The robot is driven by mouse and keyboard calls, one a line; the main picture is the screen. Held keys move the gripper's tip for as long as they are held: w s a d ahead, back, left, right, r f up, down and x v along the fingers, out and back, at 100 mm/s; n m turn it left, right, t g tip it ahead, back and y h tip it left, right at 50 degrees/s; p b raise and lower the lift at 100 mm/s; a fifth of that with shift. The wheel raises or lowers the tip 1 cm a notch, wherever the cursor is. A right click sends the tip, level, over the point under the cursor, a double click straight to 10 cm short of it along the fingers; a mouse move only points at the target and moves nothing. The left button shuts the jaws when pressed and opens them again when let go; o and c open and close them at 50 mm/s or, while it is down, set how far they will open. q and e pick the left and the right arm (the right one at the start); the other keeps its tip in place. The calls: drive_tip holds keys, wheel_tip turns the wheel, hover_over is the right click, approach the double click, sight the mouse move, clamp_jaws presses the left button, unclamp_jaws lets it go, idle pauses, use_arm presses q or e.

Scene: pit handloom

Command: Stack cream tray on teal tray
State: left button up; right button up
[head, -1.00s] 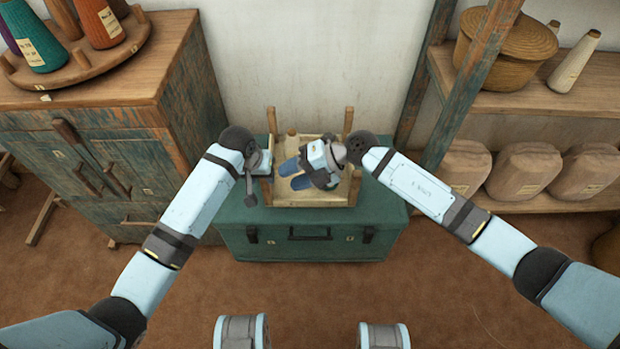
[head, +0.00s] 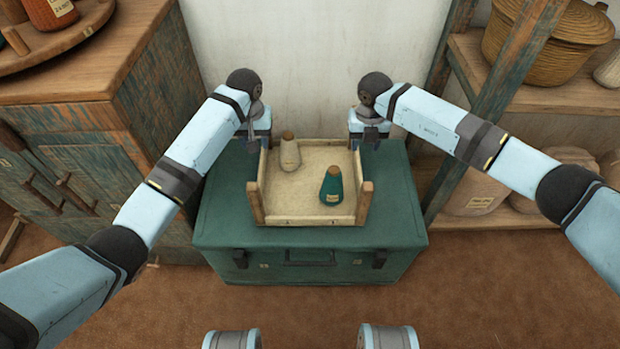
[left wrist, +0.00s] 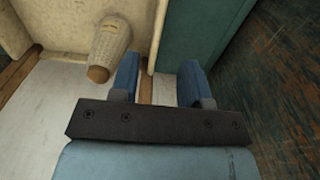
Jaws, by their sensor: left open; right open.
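The cream tray (head: 300,212), with wooden corner posts, sits on the lid of a teal chest. A cream cone (head: 289,153) and a teal cone (head: 331,185) stand in it. My left gripper (head: 258,143) is open at the tray's left side, near the far corner. In the left wrist view, the tray's side edge runs up from between the open fingers (left wrist: 158,84), and the cream cone (left wrist: 109,48) is beside them. My right gripper (head: 370,140) is open at the far right corner, empty. Contact with the walls is unclear. I see no separate teal tray.
The teal chest (head: 310,268) has free lid room on both sides of the tray. A worn wooden cabinet (head: 85,130) stands close on the left. A shelf rack (head: 490,135) with baskets and covered bundles is on the right. A white wall is behind.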

sight(260, 167)
use_arm(q)
wheel_tip(260, 167, down, 13)
drive_tip(key=shift+f, duration=0.1)
use_arm(e)
wheel_tip(260, 167, down, 13)
drive_tip(key=shift+f, duration=0.1)
use_arm(q)
clamp_jaws()
use_arm(e)
clamp_jaws()
